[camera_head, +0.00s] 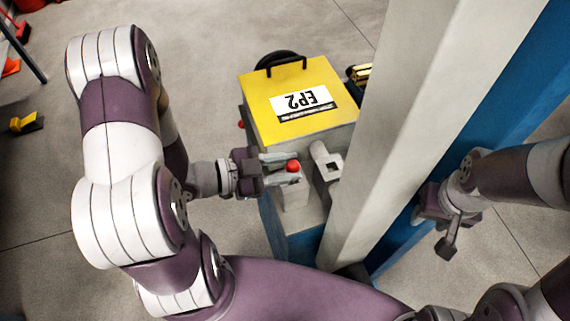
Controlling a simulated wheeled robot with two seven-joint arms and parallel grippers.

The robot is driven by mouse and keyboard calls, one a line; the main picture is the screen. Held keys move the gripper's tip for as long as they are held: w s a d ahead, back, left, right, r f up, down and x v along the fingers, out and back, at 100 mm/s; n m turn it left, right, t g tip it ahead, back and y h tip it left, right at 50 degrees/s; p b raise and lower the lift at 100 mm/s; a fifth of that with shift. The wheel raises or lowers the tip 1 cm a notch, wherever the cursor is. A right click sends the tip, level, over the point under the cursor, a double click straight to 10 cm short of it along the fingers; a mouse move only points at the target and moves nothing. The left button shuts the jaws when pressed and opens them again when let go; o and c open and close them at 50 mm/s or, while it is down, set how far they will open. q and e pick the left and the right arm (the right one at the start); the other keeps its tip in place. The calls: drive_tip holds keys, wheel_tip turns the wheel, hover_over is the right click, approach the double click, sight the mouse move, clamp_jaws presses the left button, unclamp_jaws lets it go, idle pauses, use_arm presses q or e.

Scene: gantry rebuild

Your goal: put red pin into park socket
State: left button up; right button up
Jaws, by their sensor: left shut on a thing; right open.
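The red pin (292,165) shows as a small red head in the camera_head view, in front of the yellow-topped box labelled EP2 (320,77). My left gripper (281,167) is shut on the red pin, reaching in from the left. The pin's lower part is hidden, and I cannot tell whether it sits in the grey block (293,195) just below it. To the right of the pin is a grey fitting with a square dark hole (333,167); I cannot tell which part is the park socket. My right gripper (449,240) is open and empty, right of the grey column.
A tall pale grey column (390,130) stands right of the box and separates my two grippers. A blue beam (500,90) runs behind it. A yellow block (27,123) lies on the floor at far left.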

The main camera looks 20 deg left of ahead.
use_arm(q)
drive_tip(key=o, duration=1.7)
wheel_tip(320, 180, up, 8)
drive_tip(key=p, duration=0.8)
